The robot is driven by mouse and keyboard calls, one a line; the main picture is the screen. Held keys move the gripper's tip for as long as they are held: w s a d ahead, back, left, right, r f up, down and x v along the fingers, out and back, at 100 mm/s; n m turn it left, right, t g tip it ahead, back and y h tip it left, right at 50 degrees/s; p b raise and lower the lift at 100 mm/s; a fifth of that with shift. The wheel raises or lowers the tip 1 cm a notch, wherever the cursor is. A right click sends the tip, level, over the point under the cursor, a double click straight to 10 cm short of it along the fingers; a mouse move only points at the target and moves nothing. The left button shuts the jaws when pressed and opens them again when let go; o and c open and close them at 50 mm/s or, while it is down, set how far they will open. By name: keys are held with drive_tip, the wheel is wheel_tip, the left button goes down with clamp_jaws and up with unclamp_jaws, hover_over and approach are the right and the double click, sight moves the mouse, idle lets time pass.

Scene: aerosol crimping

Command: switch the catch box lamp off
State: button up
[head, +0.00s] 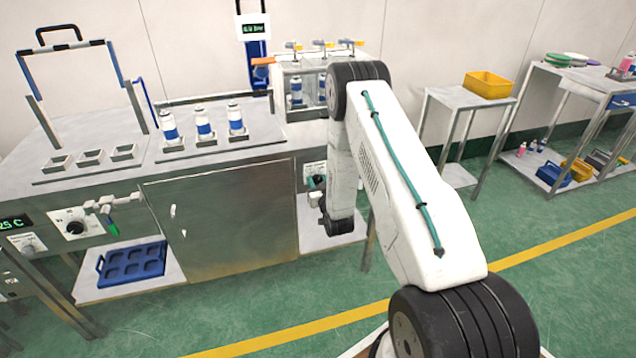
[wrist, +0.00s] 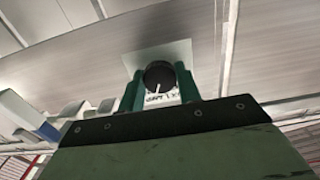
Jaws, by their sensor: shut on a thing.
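A dark round knob (wrist: 159,76) with a white pointer line sits on a pale plate (wrist: 150,57) in the wrist view. The pointer points down in that picture. Dark lettering below the knob is partly covered and hard to read. The two green fingers of my gripper (wrist: 162,88) are shut on the knob, one on each side. In the head view my gripper (head: 318,184) is at the bench's right front, by a small white plate (head: 315,168). The knob itself is too small and covered to make out there. I cannot see any lamp's state.
The steel cabinet door (head: 222,218) is left of my gripper. Several blue-and-white cans (head: 204,125) stand in holders on the bench. A clear-walled unit (head: 293,78) stands above. A blue tray (head: 132,264) lies on a low shelf. Green floor (head: 560,290) is free at the right.

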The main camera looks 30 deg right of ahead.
drive_tip(key=n, duration=0.5)
drive_tip(key=shift+n, duration=0.4)
drive_tip(key=n, duration=0.5)
drive_tip(key=shift+n, duration=0.3)
drive_tip(key=o, duration=1)
drive_tip(key=shift+c, duration=0.2)
drive_tip(key=v, duration=0.7)
drive_tip(key=shift+s+a, duration=0.2)
drive_tip(key=shift+s, duration=0.2)
